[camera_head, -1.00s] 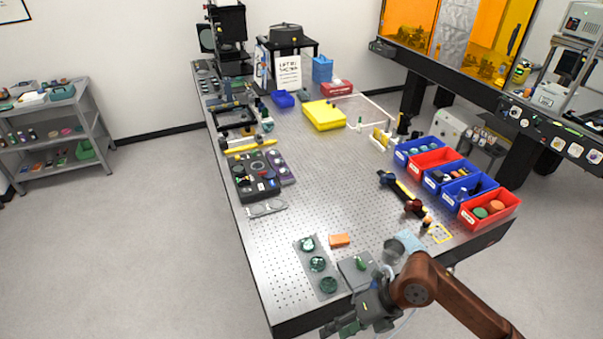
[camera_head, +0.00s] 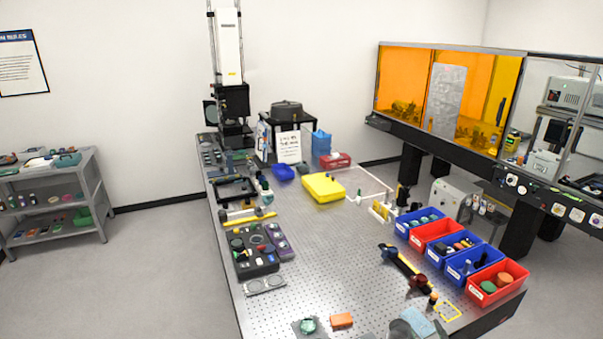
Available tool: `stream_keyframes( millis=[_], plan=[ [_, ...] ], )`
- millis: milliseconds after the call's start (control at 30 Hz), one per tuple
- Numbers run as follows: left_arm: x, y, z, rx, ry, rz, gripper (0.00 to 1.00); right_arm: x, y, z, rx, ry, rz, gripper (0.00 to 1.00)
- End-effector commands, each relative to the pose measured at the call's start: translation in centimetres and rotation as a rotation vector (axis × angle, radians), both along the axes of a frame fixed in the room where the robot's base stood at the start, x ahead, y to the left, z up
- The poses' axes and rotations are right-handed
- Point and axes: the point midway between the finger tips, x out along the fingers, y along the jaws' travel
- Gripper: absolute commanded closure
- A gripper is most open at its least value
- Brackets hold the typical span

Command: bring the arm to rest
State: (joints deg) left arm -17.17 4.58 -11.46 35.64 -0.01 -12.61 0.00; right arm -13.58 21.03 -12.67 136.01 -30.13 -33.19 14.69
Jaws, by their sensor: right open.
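No gripper can be made out in the head view now, and my arms are below or outside the picture. The optical table (camera_head: 330,265) fills the middle of the view. At its near edge are the top of a grey tray with a green disc (camera_head: 308,325), an orange block (camera_head: 342,320) and a light blue cloth (camera_head: 419,321). A grey rounded thing (camera_head: 399,329) beside the cloth is cut off by the bottom edge, and I cannot tell what it is.
Red and blue bins (camera_head: 463,262) line the table's right side. A dark parts tray (camera_head: 250,255) and a yellow box (camera_head: 323,187) stand farther back. A shelf cart (camera_head: 55,195) is at the left. The table's middle is mostly clear.

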Motion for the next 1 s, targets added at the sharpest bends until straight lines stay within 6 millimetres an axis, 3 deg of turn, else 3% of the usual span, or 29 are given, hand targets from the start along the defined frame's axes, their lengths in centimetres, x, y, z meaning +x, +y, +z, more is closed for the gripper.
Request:
stream_keyframes(
  millis=[33, 100, 200, 300, 400, 600, 833, 1000],
  plan=[
    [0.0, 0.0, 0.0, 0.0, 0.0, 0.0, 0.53, -0.9, -1.8, -3.2, 0.044, 0.098, -0.059, 0.59],
    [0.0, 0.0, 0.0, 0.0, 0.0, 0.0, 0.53, -2.4, -3.8, -7.7, 0.097, 0.237, -0.129, 0.59],
    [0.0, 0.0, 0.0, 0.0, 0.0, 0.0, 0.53, -5.7, -5.7, -13.9, 0.167, 0.44, -0.211, 0.59],
    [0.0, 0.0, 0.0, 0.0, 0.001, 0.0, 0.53, -9.7, -6.5, -19.5, 0.227, 0.635, -0.268, 0.59],
    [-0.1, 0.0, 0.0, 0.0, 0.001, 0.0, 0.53, -13.5, -6.5, -23.5, 0.272, 0.794, -0.3, 0.59],
    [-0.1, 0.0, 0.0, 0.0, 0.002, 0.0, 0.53, -19.9, -5.5, -28.4, 0.335, 1.034, -0.324, 0.59],
    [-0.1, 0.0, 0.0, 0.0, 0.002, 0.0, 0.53, -26.5, -3.7, -31.8, 0.39, 1.257, -0.322, 0.59],
    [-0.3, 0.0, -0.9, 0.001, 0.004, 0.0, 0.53, -25.0, -3.7, -37.5, 0.385, 1.272, -0.317, 0.59]
  ],
)
